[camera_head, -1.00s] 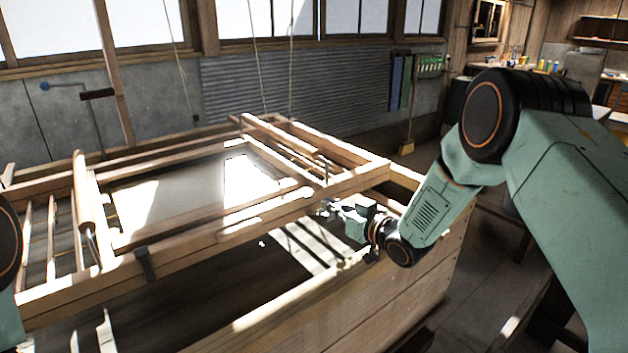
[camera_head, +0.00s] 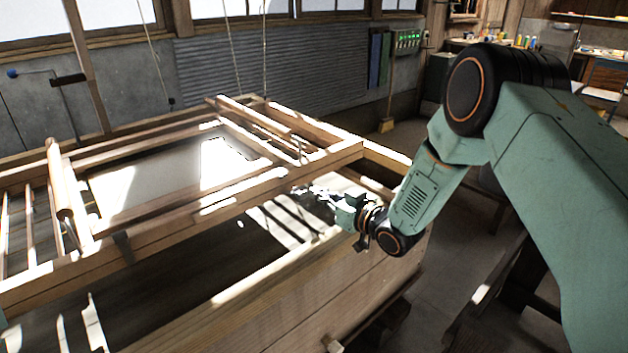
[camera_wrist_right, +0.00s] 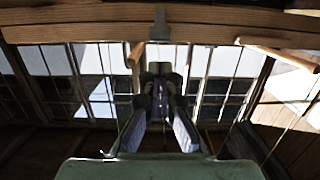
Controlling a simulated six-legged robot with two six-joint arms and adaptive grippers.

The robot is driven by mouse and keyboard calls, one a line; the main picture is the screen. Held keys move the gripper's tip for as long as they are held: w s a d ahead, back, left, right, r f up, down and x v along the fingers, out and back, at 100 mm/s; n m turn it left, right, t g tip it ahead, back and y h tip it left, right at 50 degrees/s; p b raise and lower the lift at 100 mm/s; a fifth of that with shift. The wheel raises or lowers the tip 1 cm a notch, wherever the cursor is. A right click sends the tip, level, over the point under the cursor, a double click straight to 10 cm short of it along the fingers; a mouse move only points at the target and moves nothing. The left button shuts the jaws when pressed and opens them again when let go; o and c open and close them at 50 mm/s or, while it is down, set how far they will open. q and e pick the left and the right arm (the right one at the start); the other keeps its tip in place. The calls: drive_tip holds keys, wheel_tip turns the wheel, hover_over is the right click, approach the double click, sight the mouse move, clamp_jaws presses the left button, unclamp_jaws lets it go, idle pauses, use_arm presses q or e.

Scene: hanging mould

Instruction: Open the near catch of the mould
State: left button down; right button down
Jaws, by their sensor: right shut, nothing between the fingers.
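The mould (camera_head: 240,200) is a wooden frame with a pale sheet, hanging on cords above a wooden vat (camera_head: 340,290). A dark metal fitting (camera_head: 123,245) wraps its near rail at the left. In the right wrist view, a grey metal tab (camera_wrist_right: 159,25) hangs over a wooden bar, straight beyond the fingers; I cannot tell if it is the same fitting. My right gripper (camera_head: 315,193) is at the near rail's right part, blurred by glare. In the wrist view its fingers (camera_wrist_right: 160,85) are shut and empty, apart from the tab. My left gripper is out of view.
The vat's near wall and rim lie below my right arm. Thin cords (camera_head: 232,60) run up from the mould. A wooden roller (camera_head: 58,180) stands at the left of the frame. Open floor (camera_head: 450,240) lies to the right of the vat.

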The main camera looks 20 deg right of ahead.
drive_tip(key=s+f, duration=0.1)
drive_tip(key=s+d+f, duration=0.1)
drive_tip(key=f, duration=0.1)
drive_tip(key=shift+f, duration=0.15)
drive_tip(key=shift+s+f, duration=0.1)
drive_tip(key=shift+s, duration=0.35)
drive_tip(key=shift+w, duration=0.1)
drive_tip(key=shift+w+f, duration=0.1)
drive_tip(key=shift+s+d, duration=0.1)
drive_tip(key=shift+s, duration=0.1)
